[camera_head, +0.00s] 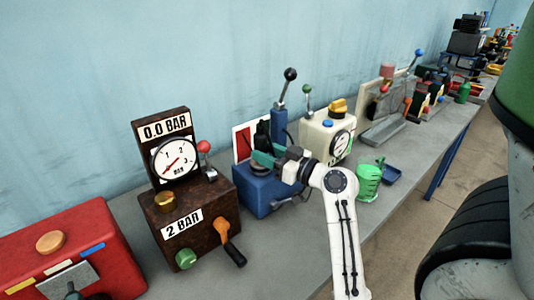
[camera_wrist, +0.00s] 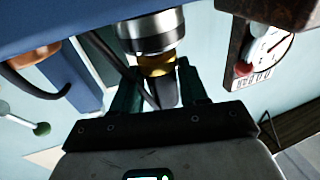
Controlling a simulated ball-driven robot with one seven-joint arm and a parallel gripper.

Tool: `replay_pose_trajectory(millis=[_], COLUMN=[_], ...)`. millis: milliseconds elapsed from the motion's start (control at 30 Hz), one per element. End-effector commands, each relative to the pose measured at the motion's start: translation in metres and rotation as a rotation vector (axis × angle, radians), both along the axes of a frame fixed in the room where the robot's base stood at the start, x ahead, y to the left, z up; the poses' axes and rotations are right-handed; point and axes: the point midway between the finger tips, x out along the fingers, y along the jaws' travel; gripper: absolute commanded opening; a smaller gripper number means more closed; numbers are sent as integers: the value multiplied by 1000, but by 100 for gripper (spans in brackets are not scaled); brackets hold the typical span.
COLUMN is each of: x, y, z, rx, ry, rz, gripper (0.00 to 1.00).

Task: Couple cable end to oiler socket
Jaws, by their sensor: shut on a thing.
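In the head view, my gripper (camera_head: 264,155) has its green fingers over the blue oiler box (camera_head: 262,193). A dark upright piece, the cable end (camera_head: 263,132), rises between the fingers. In the wrist view my gripper (camera_wrist: 160,82) is shut on the cable end (camera_wrist: 164,94), a dark body with a brass collar. The brass collar lines up with the silver, black-banded socket (camera_wrist: 148,32) on the blue body. They look touching or very close; I cannot tell how deeply they engage. In the head view, the fingers partly hide the socket.
A brown gauge box (camera_head: 190,210) stands left of the oiler, with a red box (camera_head: 75,255) farther left. A lever (camera_head: 285,88) rises behind.

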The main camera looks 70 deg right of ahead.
Motion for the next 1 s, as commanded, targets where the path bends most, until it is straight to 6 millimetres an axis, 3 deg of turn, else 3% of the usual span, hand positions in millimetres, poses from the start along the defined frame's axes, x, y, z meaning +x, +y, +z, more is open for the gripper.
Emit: replay_pose_trajectory(millis=[967, 1000], x=[0, 0], y=[0, 0], z=[-18, -18], rx=[2, 2], ry=[4, 4], rz=[1, 1], gripper=[8, 45])
